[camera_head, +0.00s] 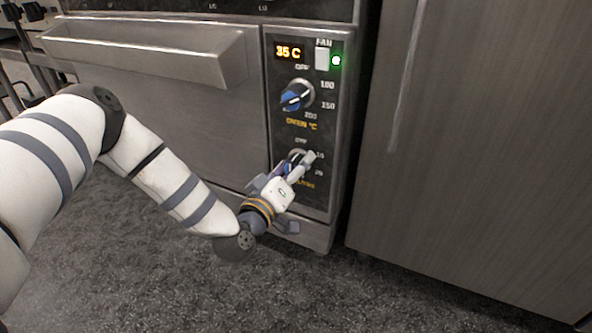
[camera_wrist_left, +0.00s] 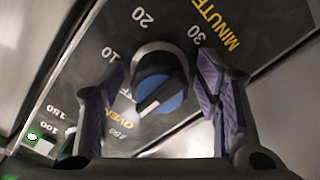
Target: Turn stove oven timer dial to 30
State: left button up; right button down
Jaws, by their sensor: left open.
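The timer dial (camera_wrist_left: 160,88) is a round knob with a raised grip bar and a blue face, on the dark control panel. OFF, 10, 20, 30 and MINUTE markings surround it in the left wrist view. Which mark it points to is hard to tell. In the head view the timer dial (camera_head: 298,158) is mostly hidden behind my gripper. My left gripper (camera_head: 300,163) is open at the lower part of the panel. In the wrist view its purple-padded fingers (camera_wrist_left: 162,85) stand on either side of the dial, with gaps visible. My right gripper is not in view.
The blue oven temperature dial (camera_head: 297,96) sits just above on the panel. Higher up are an orange 35 C display (camera_head: 288,52), a fan switch (camera_head: 322,60) and a lit green light (camera_head: 336,60). The oven handle (camera_head: 150,55) juts out left; a steel cabinet (camera_head: 480,150) stands right.

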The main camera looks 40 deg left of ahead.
pick_arm(q)
jog(key=c, duration=1.2)
jog(key=shift+o, duration=0.2)
jog(key=shift+m, duration=0.3)
